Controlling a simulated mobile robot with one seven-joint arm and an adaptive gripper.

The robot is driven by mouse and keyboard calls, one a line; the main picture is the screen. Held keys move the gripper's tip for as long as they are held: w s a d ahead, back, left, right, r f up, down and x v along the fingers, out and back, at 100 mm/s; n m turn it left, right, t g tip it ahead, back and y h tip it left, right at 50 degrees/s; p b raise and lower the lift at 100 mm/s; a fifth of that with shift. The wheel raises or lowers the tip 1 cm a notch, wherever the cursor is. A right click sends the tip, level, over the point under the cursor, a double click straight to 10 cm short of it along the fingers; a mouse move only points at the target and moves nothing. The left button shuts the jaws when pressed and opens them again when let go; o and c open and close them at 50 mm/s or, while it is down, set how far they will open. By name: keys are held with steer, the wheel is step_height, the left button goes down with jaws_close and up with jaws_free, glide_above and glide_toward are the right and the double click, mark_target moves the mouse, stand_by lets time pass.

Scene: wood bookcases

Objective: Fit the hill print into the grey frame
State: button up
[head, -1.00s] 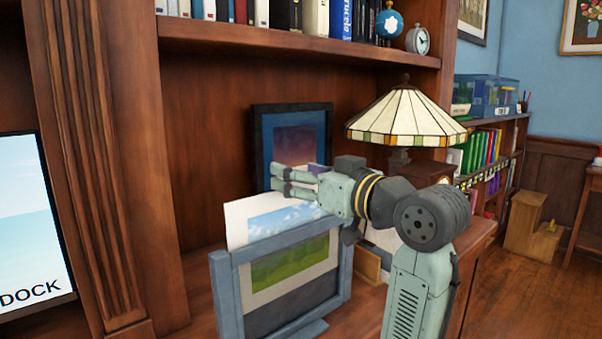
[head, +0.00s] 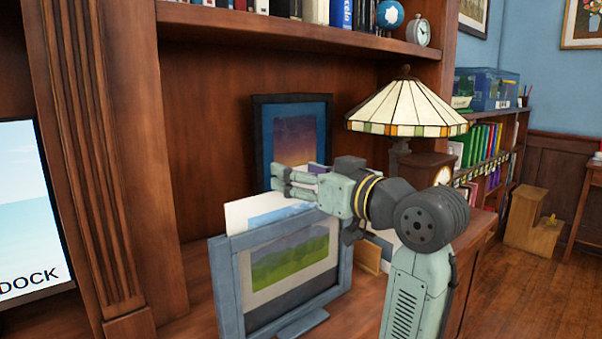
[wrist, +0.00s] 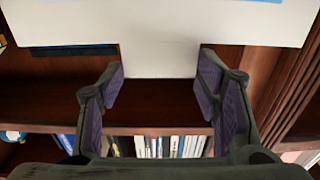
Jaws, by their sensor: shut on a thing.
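The hill print (head: 292,262), with blue sky, green hills and a pale border, sits partly in the grey frame (head: 229,300). Its lower part shows through the frame's opening, and its pale top edge and a strip of sky stick up above the frame's top bar. The frame stands upright on the bookcase's lower surface. In the wrist view my gripper (wrist: 160,95) is shut on a narrow pale tab of the print (wrist: 160,55).
A dark blue framed picture (head: 292,132) leans at the back of the shelf. A stained-glass lamp (head: 408,108) and a brown clock (head: 428,167) stand at the right. A fluted wooden post (head: 85,150) and a lit DOCK panel (head: 28,215) are at left.

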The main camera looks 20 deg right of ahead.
steer(key=shift+f+b, duration=1.95)
steer(key=shift+f, duration=0.9)
steer(key=o, duration=1.3)
steer(key=shift+o, duration=0.2)
glide_toward(294, 202)
steer(key=v, duration=0.4)
steer(key=shift+r, duration=0.15)
steer(key=shift+s, duration=0.1)
